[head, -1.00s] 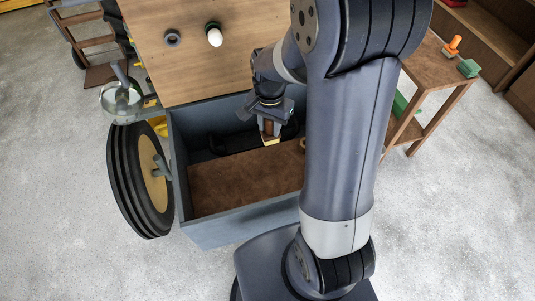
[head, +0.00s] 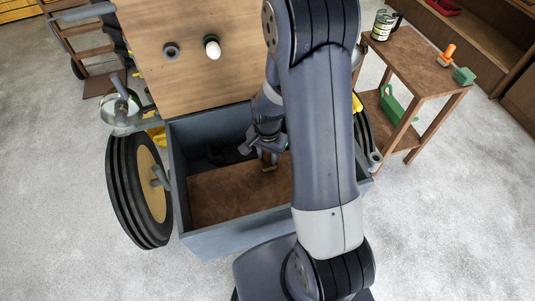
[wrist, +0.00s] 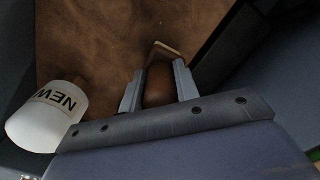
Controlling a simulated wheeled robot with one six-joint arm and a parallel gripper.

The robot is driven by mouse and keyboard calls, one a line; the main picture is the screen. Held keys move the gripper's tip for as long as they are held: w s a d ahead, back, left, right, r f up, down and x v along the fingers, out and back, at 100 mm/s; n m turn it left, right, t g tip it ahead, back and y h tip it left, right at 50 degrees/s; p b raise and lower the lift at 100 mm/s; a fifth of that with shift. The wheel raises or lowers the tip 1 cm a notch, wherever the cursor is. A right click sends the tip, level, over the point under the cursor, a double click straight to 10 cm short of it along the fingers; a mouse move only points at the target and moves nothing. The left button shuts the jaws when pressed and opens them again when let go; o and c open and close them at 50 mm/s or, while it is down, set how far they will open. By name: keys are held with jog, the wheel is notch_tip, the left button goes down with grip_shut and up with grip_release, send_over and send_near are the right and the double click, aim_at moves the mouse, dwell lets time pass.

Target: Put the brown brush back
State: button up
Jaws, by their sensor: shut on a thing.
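My gripper (wrist: 157,88) is shut on the brown brush (wrist: 158,82), with the brush's rounded brown handle between its two grey fingers. A pale, flat end of the brush sticks out past the fingertips over a brown floor. In the head view my gripper (head: 270,152) is inside the blue-grey box (head: 235,236), over its brown floor, with the brush partly hidden by my arm. Whether the brush touches the floor cannot be told.
A white cylinder marked NEW (wrist: 48,115) is in the box, left of my gripper in the wrist view. A tractor wheel (head: 140,190) stands left of the box. The side table (head: 415,68) at right holds a can (head: 383,25) and small tools.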

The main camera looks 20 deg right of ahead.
jog(key=shift+f, duration=0.2)
jog(key=shift+f, duration=0.2)
jog(key=o, duration=1)
jog(key=shift+c, duration=0.2)
jog(key=shift+r, duration=0.15)
